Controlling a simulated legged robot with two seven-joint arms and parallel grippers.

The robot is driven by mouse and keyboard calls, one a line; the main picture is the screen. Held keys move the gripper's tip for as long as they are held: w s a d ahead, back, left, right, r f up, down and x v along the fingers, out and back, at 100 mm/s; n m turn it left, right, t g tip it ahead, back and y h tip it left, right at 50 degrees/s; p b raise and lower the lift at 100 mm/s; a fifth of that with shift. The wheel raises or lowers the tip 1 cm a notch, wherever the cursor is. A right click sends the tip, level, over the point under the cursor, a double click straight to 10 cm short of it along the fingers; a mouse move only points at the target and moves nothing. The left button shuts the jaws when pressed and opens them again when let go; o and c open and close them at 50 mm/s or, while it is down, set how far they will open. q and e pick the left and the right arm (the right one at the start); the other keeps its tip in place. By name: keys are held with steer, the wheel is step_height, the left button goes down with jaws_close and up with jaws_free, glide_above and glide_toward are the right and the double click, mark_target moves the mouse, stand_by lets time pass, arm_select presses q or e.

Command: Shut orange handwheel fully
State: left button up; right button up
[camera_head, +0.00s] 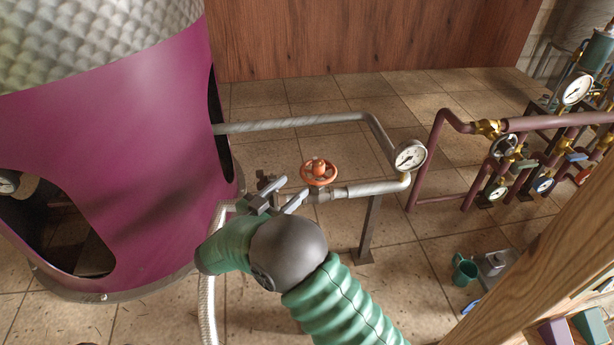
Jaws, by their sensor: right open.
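The orange handwheel (319,172) sits on a valve on the lower grey pipe (372,188), in the middle of the head view. My right gripper (288,190) is on a green sleeved arm with a dark grey wrist that comes up from the bottom. Its two grey fingers are spread apart, with nothing seen between them. The fingertips are just left of the handwheel and a little below it. They look apart from the wheel, but the exact gap is hard to tell. My left gripper is not in view.
A large magenta vessel (120,150) fills the left. A white-faced gauge (410,156) stands right of the handwheel. Purple pipes (440,150) with several gauges run along the right. A wooden beam (540,265) crosses the lower right. A green mug (464,270) is on the tiled floor.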

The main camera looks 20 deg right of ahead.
steer(key=v, duration=0.4)
steer(key=shift+s+a, duration=0.15)
steer(key=shift+a, duration=0.25)
stand_by(1.1)
